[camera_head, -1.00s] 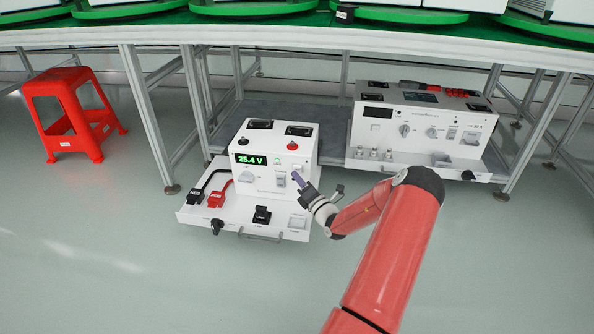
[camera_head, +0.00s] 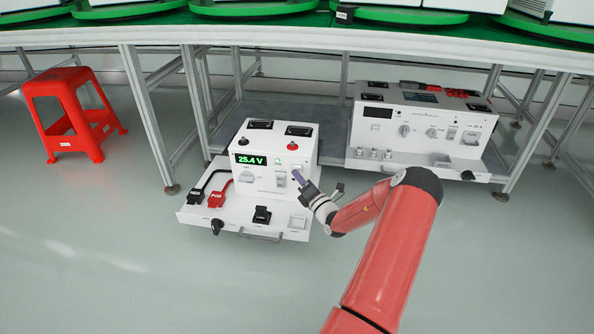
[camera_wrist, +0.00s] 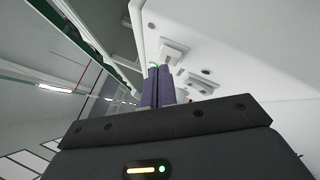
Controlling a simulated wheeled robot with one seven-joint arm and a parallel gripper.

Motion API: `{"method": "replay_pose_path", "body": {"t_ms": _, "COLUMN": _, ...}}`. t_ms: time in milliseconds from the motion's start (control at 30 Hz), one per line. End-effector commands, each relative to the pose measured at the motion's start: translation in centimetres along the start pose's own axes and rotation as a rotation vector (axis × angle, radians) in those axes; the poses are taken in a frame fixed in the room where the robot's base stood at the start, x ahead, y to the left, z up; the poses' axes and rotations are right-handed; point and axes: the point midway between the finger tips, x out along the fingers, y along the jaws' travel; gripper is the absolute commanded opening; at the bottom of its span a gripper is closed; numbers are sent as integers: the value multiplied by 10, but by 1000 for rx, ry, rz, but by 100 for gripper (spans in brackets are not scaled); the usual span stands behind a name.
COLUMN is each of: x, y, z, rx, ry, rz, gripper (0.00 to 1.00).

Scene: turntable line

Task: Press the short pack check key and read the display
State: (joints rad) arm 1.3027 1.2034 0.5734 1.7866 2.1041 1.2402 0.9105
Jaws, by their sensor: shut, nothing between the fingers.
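The white tester box (camera_head: 262,187) stands on a pulled-out white shelf, with a lit display (camera_head: 249,160) that reads 25.4 V in green. A small green-marked spot (camera_head: 277,162) shows right of the display. My gripper (camera_head: 296,176) is shut and empty, its purple fingertips at the right part of the box's front panel. In the wrist view my gripper (camera_wrist: 158,70) points at the white panel (camera_wrist: 230,40), beside raised white switches (camera_wrist: 173,52). I cannot tell whether the tips touch a key. Key labels are too small to read, and the fingers hide part of the panel.
Black and red plugs (camera_head: 217,198) with cables lie on the shelf (camera_head: 190,218) at left. A second, wider white unit (camera_head: 413,138) stands to the right under the green-topped line (camera_head: 300,38). A red stool (camera_head: 70,110) stands at far left. The floor in front is clear.

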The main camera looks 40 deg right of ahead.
Motion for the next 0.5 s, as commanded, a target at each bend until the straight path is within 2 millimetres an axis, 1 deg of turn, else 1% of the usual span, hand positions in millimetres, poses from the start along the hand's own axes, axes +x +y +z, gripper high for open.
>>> {"method": "replay_pose_path", "body": {"t_ms": 500, "x": 3, "y": -3, "z": 2, "rx": 0, "ry": 0, "rz": 0, "gripper": 0}}
